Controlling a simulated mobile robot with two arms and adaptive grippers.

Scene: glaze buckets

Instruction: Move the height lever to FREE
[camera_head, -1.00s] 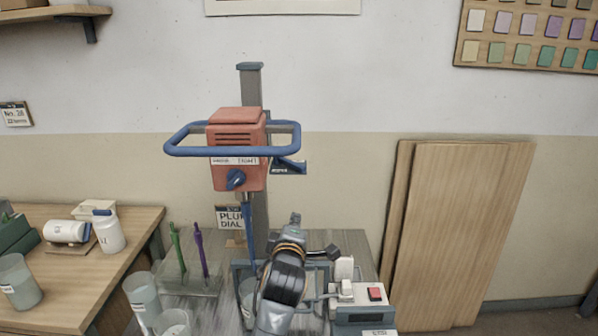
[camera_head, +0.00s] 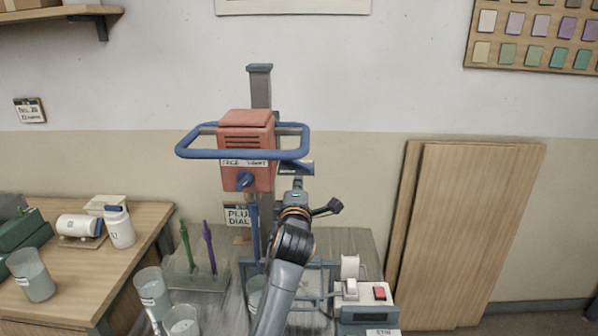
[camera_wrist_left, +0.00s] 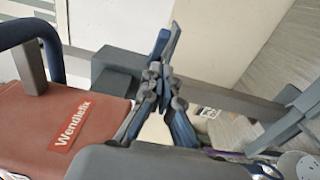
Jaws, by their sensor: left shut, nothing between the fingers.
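The red mixer head (camera_head: 246,150) with its blue handle hoop (camera_head: 190,153) is mounted on an upright grey column (camera_head: 260,88). A dark blue part with a small pale label (camera_head: 304,168) sticks out right of the column, partly behind my gripper; I cannot make out a lever or its setting. My left gripper (camera_head: 298,184) is just below this part, shut and empty. In the left wrist view, the shut fingers (camera_wrist_left: 163,75) are beside the column, right of the red mixer head (camera_wrist_left: 70,125). I cannot tell whether they touch anything. My right gripper is not in view.
A white and grey box with a red switch (camera_head: 379,293) stands at the lower right of the stand. Green (camera_head: 186,245) and purple (camera_head: 209,246) tools stand left. Wooden boards (camera_head: 465,230) lean on the wall.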

